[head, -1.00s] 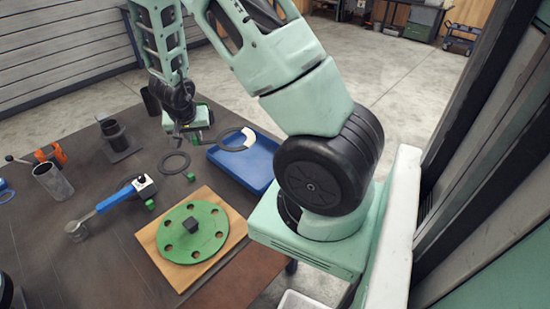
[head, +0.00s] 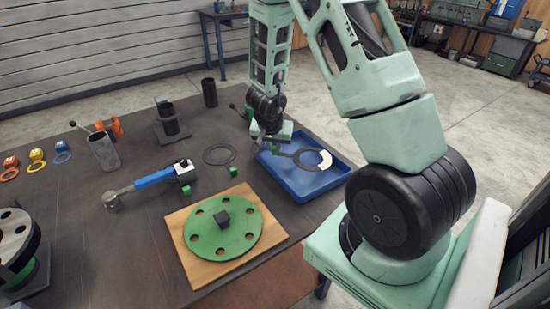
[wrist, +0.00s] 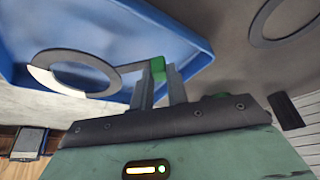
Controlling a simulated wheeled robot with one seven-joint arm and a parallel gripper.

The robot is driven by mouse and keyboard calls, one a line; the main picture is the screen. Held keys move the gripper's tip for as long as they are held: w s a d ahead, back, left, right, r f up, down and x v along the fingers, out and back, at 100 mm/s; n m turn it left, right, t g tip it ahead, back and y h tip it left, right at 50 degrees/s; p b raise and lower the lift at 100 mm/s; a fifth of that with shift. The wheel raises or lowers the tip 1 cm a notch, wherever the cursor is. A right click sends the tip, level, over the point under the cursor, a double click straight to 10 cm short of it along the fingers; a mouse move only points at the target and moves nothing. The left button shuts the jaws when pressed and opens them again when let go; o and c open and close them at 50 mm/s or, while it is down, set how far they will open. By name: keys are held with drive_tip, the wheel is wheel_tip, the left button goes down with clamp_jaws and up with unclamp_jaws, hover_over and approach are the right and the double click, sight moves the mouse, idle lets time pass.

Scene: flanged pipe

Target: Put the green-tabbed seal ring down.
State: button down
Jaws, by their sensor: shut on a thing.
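My gripper (head: 274,148) is shut on the green tab (wrist: 157,67) of a dark seal ring (head: 299,158) with a pale segment. In the wrist view the ring (wrist: 112,74) reaches out to the left from the fingers, and the tab sits between the fingertips. The ring is over the blue tray (head: 303,188); in the wrist view the tray (wrist: 200,45) lies behind it. I cannot tell the height of the ring above the tray floor. No other thing shows in the tray.
A blue-handled tool (head: 155,179) and a green flanged disc (head: 205,238) on a wooden board (head: 262,250) are nearer. Dark cylinders (head: 210,93) stand at the back.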

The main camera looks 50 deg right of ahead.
sight(274, 153)
drive_tip(key=shift+f+b, duration=0.75)
drive_tip(key=shift+f, duration=0.85)
drive_tip(key=shift+f, duration=0.15)
drive_tip(key=c, duration=1.4)
unclamp_jaws()
